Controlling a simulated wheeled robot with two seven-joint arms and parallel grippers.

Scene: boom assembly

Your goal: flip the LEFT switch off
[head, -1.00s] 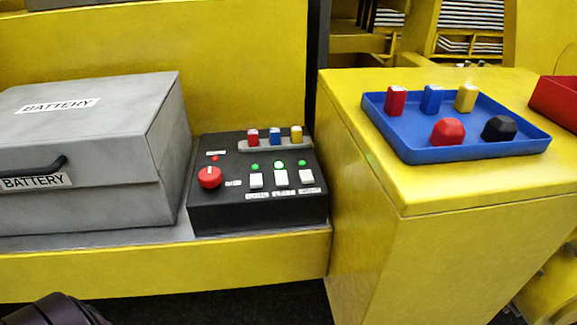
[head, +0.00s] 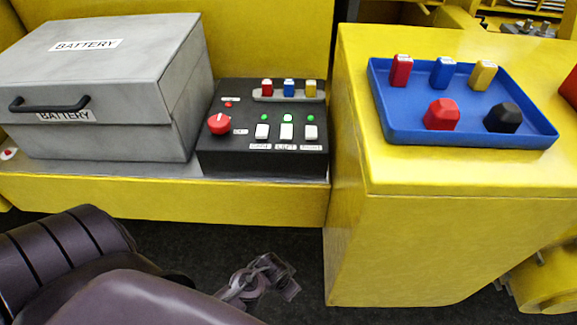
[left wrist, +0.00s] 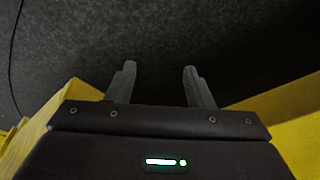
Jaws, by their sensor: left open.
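The black control box (head: 215,158) sits on the yellow ledge right of the battery case. It carries three white switches in a row; the middle one, above a label that seems to read LEFT, is the left switch (head: 286,131). A green light (head: 288,118) shows above it. My left gripper (head: 279,275) is below and in front of the ledge, well apart from the box. In the left wrist view its two fingers (left wrist: 159,82) are spread and empty over dark floor. My right gripper is not in view.
A red knob (head: 219,123) and three coloured caps are on the box. The grey battery case (head: 110,90) stands left. A yellow block (head: 430,178) at right bears a blue tray (head: 470,139) with several coloured pieces. The ledge's front edge (head: 170,196) lies between gripper and box.

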